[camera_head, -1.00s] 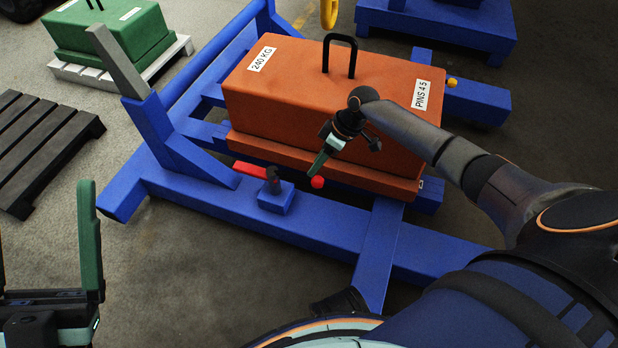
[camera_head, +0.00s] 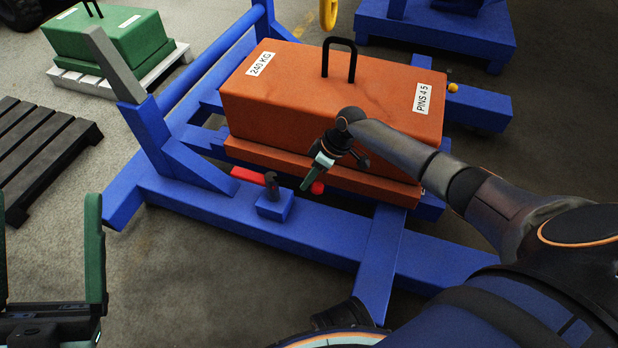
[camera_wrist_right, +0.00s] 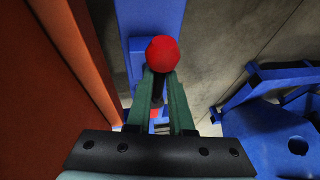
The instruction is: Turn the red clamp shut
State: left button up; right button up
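The red clamp sits on a blue block (camera_head: 274,205) on the frame's front beam. It has a red bar (camera_head: 248,175), a black pivot (camera_head: 271,183) and a handle ending in a red ball knob (camera_head: 317,188). My right gripper (camera_head: 305,190) is at the knob. In the right wrist view the knob (camera_wrist_right: 162,53) covers the fingertips, and its dark rod fills the narrow gap between the green fingers (camera_wrist_right: 160,90); they look shut on it. My left gripper (camera_head: 48,200) is open and empty at the lower left.
An orange weight (camera_head: 310,105) marked 240 KG, with a black loop handle (camera_head: 339,60), rests on the blue frame (camera_head: 300,238) just behind the clamp. A grey-topped upright (camera_head: 115,65) rises at left. The floor in front is clear.

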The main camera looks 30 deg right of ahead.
grip_shut()
dwell(0.8)
